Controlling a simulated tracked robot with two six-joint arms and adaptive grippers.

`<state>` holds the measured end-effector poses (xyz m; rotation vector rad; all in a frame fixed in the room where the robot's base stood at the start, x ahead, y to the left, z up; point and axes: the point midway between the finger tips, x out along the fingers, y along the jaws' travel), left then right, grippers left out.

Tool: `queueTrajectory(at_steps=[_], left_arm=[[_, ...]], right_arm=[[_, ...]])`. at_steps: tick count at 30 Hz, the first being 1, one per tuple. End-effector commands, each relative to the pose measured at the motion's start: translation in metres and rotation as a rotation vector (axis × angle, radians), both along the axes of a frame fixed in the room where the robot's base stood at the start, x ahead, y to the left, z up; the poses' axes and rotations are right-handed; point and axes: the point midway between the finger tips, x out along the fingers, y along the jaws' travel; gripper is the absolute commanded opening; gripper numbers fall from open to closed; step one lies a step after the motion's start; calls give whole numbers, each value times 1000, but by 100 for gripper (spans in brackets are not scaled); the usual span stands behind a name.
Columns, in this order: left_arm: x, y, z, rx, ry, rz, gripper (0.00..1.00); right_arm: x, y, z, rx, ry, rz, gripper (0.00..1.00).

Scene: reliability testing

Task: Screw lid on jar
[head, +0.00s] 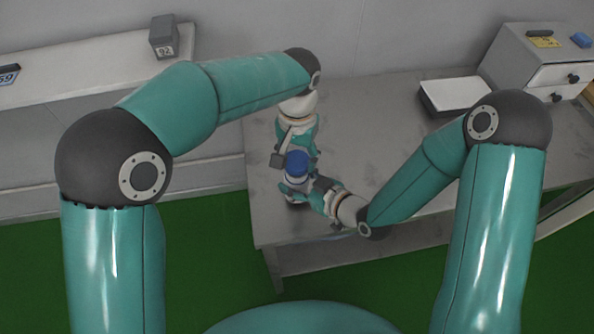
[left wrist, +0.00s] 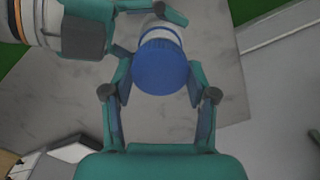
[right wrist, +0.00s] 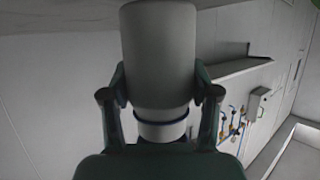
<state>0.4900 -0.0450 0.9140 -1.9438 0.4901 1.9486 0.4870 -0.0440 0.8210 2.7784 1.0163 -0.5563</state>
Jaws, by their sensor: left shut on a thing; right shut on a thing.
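The blue lid (head: 297,160) is at the top of the white jar, near the left end of the table. My left gripper (head: 294,150) comes from behind and is shut on the lid; the left wrist view shows the blue lid (left wrist: 161,66) between its fingers. My right gripper (head: 308,186) comes from the right, below the lid, and is shut on the jar. The right wrist view shows the pale jar (right wrist: 158,55) between the fingers, with a thin blue ring around it. The head view does not show whether the lid's threads are engaged.
The grey table (head: 370,115) is mostly clear around the grippers. A white-topped box (head: 455,93) lies at the back right, beside a drawer cabinet (head: 545,68) with small items on top. A grey block marked 92 (head: 163,36) stands on a ledge at the left.

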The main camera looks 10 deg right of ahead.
Motion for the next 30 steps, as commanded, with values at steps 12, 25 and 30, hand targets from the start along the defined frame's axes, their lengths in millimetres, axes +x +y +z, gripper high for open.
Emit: queueTrajectory(at_steps=[12,25,30], left_arm=[[0,0,-3,0,1,0,39],[0,0,-18,0,0,0,39],[0,0,-18,0,0,0,39]], right_arm=[[0,0,1,1,-2,0,0],[0,0,1,1,-2,0,0],[0,0,1,1,-2,0,0]])
